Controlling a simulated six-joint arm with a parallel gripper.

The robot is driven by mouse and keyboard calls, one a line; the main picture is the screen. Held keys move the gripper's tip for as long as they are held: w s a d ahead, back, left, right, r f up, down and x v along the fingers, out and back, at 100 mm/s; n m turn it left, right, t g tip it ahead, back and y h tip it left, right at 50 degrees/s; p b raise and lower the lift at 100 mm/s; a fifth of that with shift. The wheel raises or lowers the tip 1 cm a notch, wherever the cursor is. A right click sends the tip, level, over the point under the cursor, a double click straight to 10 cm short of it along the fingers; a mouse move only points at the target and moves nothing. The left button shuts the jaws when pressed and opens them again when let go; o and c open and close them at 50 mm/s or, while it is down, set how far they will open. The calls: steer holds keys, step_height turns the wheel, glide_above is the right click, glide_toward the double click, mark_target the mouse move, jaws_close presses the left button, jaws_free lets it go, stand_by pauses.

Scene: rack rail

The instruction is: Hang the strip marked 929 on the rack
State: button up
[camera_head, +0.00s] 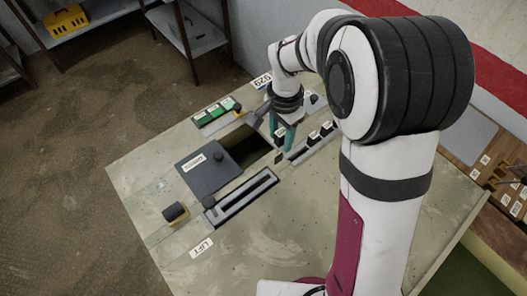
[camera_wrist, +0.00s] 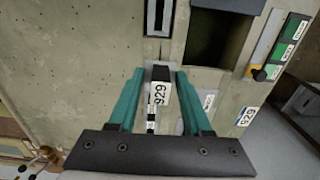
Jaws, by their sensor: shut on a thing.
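The strip marked 929 (camera_wrist: 160,92) is a dark piece with a white label face, seen in the wrist view between my teal fingers. My gripper (camera_wrist: 160,80) is shut on it; the lower part of the strip is partly hidden by the gripper. In the head view my gripper (camera_head: 283,135) is low over the far part of the bench, beside a row of small black blocks with white labels (camera_head: 313,137). A separate 929 label (camera_head: 262,80) lies at the bench's far edge and shows in the wrist view (camera_wrist: 247,117). I cannot tell which fixture is the rack.
A dark rectangular opening (camera_head: 252,149) lies left of my gripper, beside a dark labelled plate (camera_head: 205,168). A long slotted frame (camera_head: 240,198) and a LIFT label (camera_head: 201,248) are nearer. A tray with green pieces (camera_head: 216,115) stands at the far left.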

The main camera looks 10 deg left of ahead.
glide_above(299, 149)
steer(key=s, duration=0.2)
steer(key=shift+a+f, duration=0.15)
steer(key=shift+f, duration=5.7)
steer(key=o, duration=1.2)
steer(key=shift+r, duration=0.1)
